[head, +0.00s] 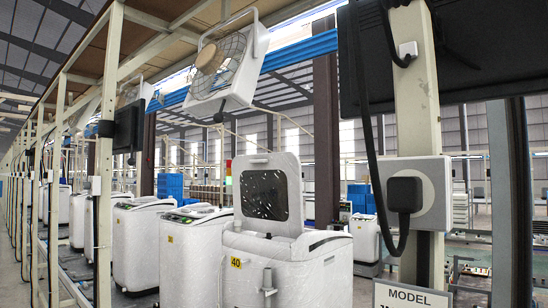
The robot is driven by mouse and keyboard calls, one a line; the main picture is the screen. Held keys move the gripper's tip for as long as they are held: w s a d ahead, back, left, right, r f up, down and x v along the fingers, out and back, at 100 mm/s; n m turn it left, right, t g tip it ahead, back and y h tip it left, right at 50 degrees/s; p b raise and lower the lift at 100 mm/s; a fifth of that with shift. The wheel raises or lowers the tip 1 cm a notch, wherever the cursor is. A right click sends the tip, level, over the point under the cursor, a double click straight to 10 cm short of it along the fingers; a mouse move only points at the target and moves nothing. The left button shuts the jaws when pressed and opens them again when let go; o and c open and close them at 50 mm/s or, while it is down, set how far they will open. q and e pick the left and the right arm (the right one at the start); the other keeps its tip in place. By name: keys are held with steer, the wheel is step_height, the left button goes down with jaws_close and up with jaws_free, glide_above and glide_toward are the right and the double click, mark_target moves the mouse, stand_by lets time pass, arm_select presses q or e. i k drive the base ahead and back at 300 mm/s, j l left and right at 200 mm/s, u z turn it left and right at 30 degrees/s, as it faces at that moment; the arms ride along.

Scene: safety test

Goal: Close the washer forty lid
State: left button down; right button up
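The washer forty (235,285) is a white top-loading machine right of centre, with a yellow "40" label on its front left. Its lid (291,192) stands open, raised upright above the body. The lid has a white frame and a dark, speckled window. The washer's lower part is cut off by the bottom edge of the picture. The inside of the tub is not visible from this low angle. Neither of my grippers shows in the head view.
More white washers (186,255) stand in a row to the left, close beside washer forty. A post with a grey socket box (432,178), black plug and cable stands at the right front. A "MODEL" sign (410,297) is below it. A fan (228,65) hangs overhead.

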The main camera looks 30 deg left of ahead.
mark_target(267, 188)
steer(key=i+j+z, duration=0.1)
steer(key=j, duration=0.45)
steer(key=i+j+z, duration=0.1)
steer(key=j, duration=0.45)
steer(key=i+j+z, duration=0.1)
steer(key=j, duration=0.45)
